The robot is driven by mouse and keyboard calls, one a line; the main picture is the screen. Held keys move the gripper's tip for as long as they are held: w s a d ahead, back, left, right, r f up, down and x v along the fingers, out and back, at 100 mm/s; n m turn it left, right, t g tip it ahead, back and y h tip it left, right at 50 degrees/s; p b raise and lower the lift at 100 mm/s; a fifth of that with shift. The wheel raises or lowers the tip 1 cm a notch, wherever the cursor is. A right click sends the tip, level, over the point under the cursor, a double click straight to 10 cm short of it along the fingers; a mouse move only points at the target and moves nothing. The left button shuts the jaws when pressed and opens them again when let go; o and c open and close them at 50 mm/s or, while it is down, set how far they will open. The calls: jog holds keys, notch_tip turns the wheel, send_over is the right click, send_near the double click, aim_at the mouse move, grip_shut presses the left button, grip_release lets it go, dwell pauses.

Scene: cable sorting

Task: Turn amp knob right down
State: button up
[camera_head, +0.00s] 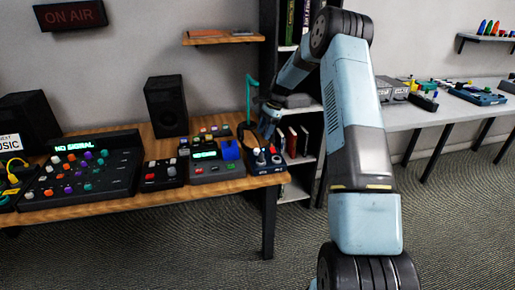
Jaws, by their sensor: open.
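A small dark box with several knobs (262,171), some white and one red, sits at the right end of the wooden table; it may be the amp, but I cannot read a label. My gripper (266,133) hangs just above and behind this box, pointing down. It is open and looks empty; its fingertips are small and partly lost against the dark background. I cannot tell whether it touches a knob or which way any knob is turned.
A teal stand (249,92) with a black band-like thing is close left of my gripper. A grey device with a green display and blue block (230,151), a small button box (163,175) and a large mixer (80,178) stand further left. A shelf is behind.

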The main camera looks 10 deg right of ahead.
aim_at(257, 149)
jog(key=x, duration=0.8)
jog(key=shift+a+f, duration=0.1)
jog(key=shift+f, duration=0.1)
grip_shut()
